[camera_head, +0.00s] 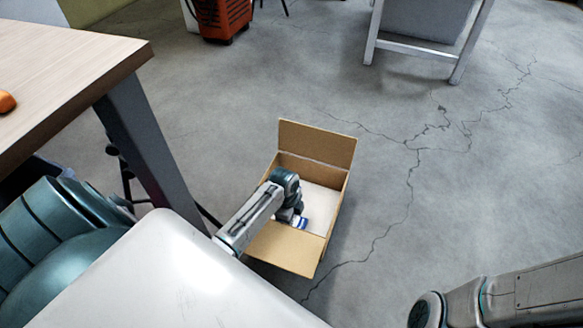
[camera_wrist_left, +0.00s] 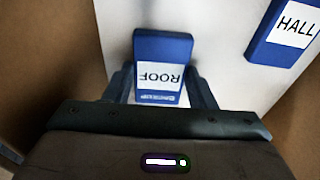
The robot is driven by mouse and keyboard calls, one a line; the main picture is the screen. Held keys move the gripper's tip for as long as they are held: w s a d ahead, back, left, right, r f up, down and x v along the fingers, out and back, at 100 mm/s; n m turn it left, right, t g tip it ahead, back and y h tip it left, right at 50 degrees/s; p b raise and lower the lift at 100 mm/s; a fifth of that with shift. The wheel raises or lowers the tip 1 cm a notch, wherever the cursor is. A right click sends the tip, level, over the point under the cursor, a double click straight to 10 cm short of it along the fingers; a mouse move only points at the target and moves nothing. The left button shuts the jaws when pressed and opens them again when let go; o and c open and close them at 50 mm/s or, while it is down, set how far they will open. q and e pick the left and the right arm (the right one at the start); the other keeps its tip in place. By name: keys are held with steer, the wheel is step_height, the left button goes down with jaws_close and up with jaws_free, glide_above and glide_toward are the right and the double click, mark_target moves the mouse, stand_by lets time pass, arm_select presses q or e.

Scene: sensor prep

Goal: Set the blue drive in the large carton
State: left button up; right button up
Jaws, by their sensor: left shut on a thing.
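The large carton (camera_head: 317,142) stands open on the floor with its flaps spread. My left gripper (camera_head: 298,220) reaches down into it. In the left wrist view, that gripper (camera_wrist_left: 162,88) is shut on a blue drive (camera_wrist_left: 162,48) with a white label reading ROOF, upside down in the picture. A second blue drive (camera_wrist_left: 283,32), labelled HALL, lies on the carton's white bottom (camera_wrist_left: 225,40), apart from the held one. I cannot tell whether the held drive touches the bottom. My right arm enters at the lower right of the head view; its gripper is out of frame.
A wooden-topped table (camera_head: 75,75) with a dark leg stands at the left, close to my left arm. An orange item (camera_head: 6,101) lies on it. A red crate-like object (camera_head: 222,15) and a white frame (camera_head: 415,50) stand behind. The cracked floor right of the carton is clear.

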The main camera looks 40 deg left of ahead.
arm_select(q)
steer(key=shift+f, duration=0.15)
steer(key=o, duration=1.1)
steer(key=shift+f, duration=0.1)
